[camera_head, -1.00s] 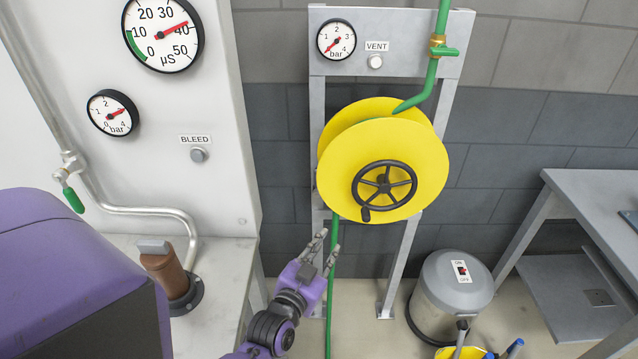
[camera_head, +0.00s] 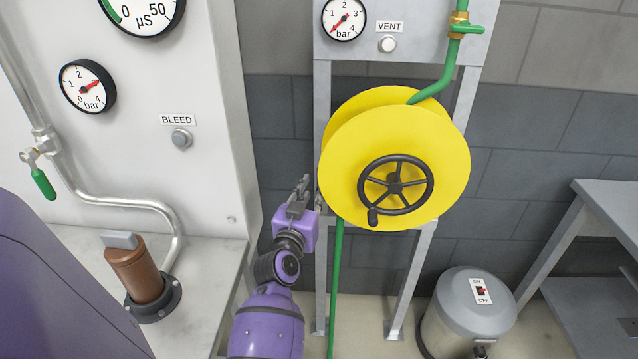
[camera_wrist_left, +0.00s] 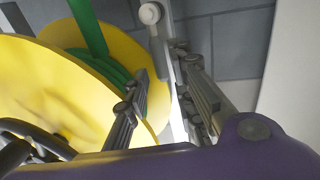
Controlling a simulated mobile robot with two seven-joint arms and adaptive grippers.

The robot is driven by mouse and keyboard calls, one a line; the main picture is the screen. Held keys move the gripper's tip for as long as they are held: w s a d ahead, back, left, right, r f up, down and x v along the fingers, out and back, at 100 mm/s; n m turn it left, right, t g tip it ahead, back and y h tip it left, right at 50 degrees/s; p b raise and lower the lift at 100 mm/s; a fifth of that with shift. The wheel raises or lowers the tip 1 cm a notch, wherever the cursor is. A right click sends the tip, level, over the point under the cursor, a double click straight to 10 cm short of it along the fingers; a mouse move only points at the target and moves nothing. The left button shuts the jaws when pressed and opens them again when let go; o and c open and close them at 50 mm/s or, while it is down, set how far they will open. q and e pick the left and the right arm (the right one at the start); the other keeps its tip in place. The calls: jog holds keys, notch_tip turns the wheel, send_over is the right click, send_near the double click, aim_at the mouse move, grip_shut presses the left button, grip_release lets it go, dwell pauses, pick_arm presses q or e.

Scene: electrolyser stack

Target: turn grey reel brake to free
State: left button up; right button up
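The yellow hose reel (camera_head: 345,165) with its black handwheel (camera_head: 396,184) hangs on the grey frame. It also fills the left of the left wrist view (camera_wrist_left: 40,85). A light grey lever with a rounded end (camera_wrist_left: 150,13), apparently the reel brake, stands beside the reel at the top middle of the left wrist view. My left gripper (camera_head: 302,188) is at the reel's left edge, fingers pointing up. In the left wrist view its fingers (camera_wrist_left: 163,72) are apart, with the lever beyond the gap; I cannot tell contact. My right gripper is not in view.
Green hose (camera_head: 337,285) hangs below the reel, close to my left arm. A grey canister (camera_head: 468,305) stands on the floor at right.

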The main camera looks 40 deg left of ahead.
aim_at(320, 183)
pick_arm(q)
jog(key=x, duration=0.6)
jog(key=shift+s+r, duration=0.1)
grip_shut()
